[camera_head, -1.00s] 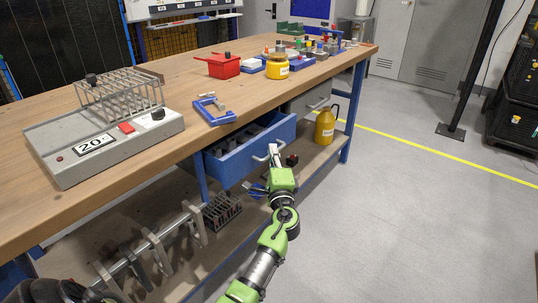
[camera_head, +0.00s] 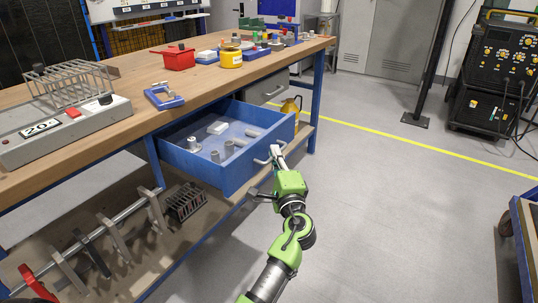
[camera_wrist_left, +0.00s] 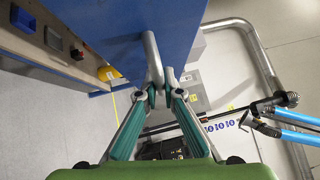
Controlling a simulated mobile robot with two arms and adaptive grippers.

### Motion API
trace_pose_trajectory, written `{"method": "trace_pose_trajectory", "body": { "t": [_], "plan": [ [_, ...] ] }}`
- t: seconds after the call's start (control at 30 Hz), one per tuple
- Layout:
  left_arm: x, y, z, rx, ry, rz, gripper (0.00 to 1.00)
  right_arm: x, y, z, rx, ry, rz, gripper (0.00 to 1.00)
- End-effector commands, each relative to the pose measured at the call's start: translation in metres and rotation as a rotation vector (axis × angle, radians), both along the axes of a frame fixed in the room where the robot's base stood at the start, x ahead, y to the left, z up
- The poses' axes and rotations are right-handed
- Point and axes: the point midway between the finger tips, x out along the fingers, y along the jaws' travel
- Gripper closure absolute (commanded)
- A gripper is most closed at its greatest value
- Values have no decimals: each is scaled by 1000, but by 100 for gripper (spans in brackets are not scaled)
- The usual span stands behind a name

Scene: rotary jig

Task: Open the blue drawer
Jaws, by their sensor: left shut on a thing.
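The blue drawer (camera_head: 238,165) under the workbench is pulled well out in the head view. Several grey cylindrical parts and a pale block (camera_head: 217,128) lie inside it. Its metal handle (camera_head: 266,154) is on the front panel. My left gripper (camera_head: 275,152), on the green arm, is shut on this handle. In the left wrist view, the fingers of my left gripper (camera_wrist_left: 160,92) close around the bent handle bar (camera_wrist_left: 154,62), in front of the blue drawer front (camera_wrist_left: 175,25). My right gripper cannot be made out in the head view.
A lower shelf carries metal parts. The floor (camera_head: 400,190) right of the drawer is clear.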

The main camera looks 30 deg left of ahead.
Motion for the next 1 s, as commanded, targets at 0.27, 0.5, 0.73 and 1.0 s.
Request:
{"method": "trace_pose_trajectory", "body": {
  "t": [0.27, 0.5, 0.73, 1.0],
  "plan": [
    [-1, -1, -1, -1, 2, 3, 100, 2, 1, 1, 2, -9, 1, 72],
    [-1, -1, -1, -1, 2, 3, 85, 1, 1, 1, 2, -8, 0, 72],
    [-1, -1, -1, -1, 1, 1, 85, 1, 1, 1, 2, -7, 1, 72],
    [-26, -23, -7, -3, 3, -1, 85, 1, 1, 1, 2, -7, 1, 72]
  ]
}}
